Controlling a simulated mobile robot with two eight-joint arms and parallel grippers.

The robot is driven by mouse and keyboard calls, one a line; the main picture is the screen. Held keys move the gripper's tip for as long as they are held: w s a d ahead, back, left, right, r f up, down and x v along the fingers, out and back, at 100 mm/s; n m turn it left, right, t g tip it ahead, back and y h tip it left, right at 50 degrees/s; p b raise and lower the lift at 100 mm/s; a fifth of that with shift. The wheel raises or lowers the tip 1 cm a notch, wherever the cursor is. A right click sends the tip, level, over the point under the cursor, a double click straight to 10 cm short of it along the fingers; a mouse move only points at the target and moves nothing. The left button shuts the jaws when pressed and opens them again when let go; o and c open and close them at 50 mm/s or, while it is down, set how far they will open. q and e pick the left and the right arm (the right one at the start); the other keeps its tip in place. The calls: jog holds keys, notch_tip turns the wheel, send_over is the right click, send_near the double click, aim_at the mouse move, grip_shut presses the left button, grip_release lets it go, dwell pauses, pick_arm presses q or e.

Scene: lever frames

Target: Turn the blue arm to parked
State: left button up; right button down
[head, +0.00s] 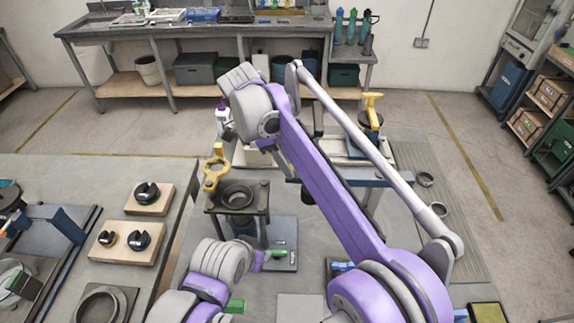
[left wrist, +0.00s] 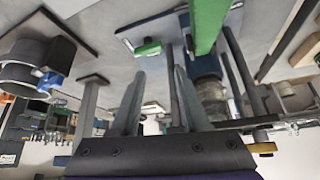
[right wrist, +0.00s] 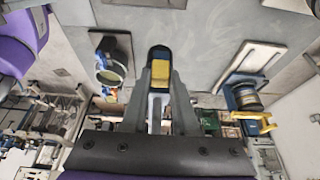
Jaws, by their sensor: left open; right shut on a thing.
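In the right wrist view, the fingertips of my right gripper (right wrist: 158,88) are shut on a dark blue piece with a yellow face (right wrist: 160,68). I take it for the blue arm; only its end shows and its pivot is hidden. In the head view, my purple right arm crosses the middle and hides most of that gripper and what it holds. My left gripper (left wrist: 158,100) is open in the left wrist view. A green bar (left wrist: 207,22) shows beyond its fingers; I cannot tell whether they touch. In the head view, a green handle (head: 278,253) shows beside my left arm.
A yellow ring-ended lever (head: 214,172) stands by a dark pedestal (head: 236,208). Another yellow lever (head: 372,103) stands on a dark base behind my right arm. Wooden blocks with black parts (head: 149,197) lie on the left table. Open floor lies beyond.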

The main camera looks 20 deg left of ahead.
jog(key=shift+w+r, duration=0.1)
jog(key=shift+w, duration=0.05)
jog(key=c, duration=1)
grip_release()
jog(key=o, duration=0.3)
jog(key=shift+w, duration=0.15)
jog(key=shift+s+a+r, duration=0.15)
jog(key=shift+s, duration=0.05)
jog(key=shift+v, duration=3.5)
jog(key=shift+w, duration=0.1)
